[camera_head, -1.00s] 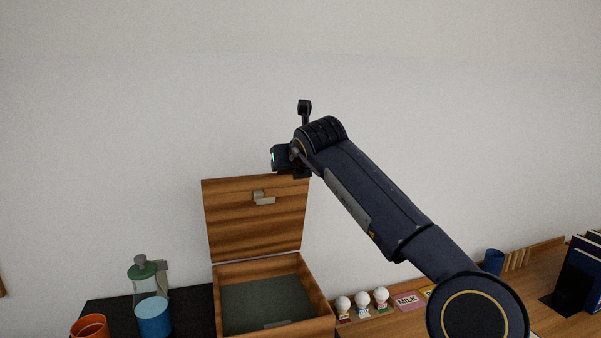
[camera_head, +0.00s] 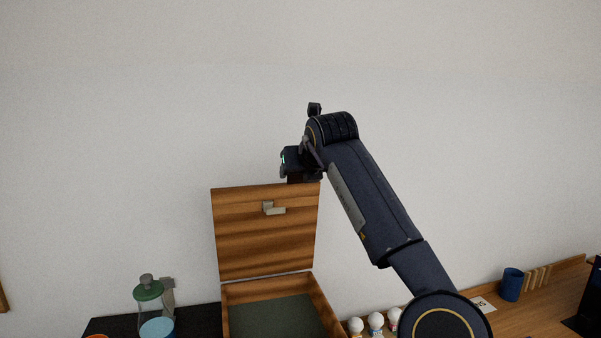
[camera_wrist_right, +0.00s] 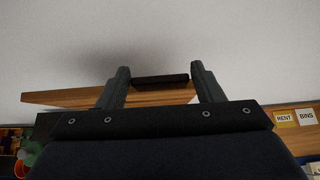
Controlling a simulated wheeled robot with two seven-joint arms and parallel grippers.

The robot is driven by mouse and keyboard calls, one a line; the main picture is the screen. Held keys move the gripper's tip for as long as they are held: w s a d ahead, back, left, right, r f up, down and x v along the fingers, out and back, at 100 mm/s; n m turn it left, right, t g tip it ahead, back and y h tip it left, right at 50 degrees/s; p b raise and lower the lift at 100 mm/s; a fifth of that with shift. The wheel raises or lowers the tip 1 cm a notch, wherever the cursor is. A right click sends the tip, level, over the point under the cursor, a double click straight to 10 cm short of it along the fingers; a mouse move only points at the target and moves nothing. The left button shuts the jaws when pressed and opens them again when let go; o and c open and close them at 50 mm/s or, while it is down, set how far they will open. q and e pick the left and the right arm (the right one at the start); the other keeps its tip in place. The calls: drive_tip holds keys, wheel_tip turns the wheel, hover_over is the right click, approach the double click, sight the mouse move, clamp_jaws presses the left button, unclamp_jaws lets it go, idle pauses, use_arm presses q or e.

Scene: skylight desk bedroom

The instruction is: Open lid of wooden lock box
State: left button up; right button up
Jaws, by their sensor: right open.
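The wooden lock box (camera_head: 323,306) stands at the bottom of the head view, its lower part cut off by the frame. Its lid (camera_head: 262,243) stands up, roughly upright, at the back, showing the dark interior floor (camera_head: 275,320). A metal latch (camera_head: 268,208) sits near the lid's top edge. My right gripper (camera_head: 300,172) is at the lid's upper right corner. In the right wrist view, the fingers of my right gripper (camera_wrist_right: 161,73) are open, with the lid's edge (camera_wrist_right: 70,97) and a dark bar (camera_wrist_right: 160,81) between or beyond them. I cannot tell whether they touch. My left gripper is out of view.
A green-topped glass jar (camera_head: 149,292) stands left of the box. White-topped figures (camera_head: 375,321) stand close to its right. A blue cup (camera_head: 511,284) is farther right on the wooden surface. The pale wall (camera_head: 120,150) is behind everything.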

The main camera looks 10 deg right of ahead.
drive_tip(key=shift+o, duration=1.4)
drive_tip(key=shift+s, duration=0.2)
drive_tip(key=shift+w, duration=0.1)
drive_tip(key=b+v, duration=0.1)
drive_tip(key=v, duration=0.6)
drive_tip(key=shift+s+r, duration=0.15)
drive_tip(key=shift+s, duration=0.15)
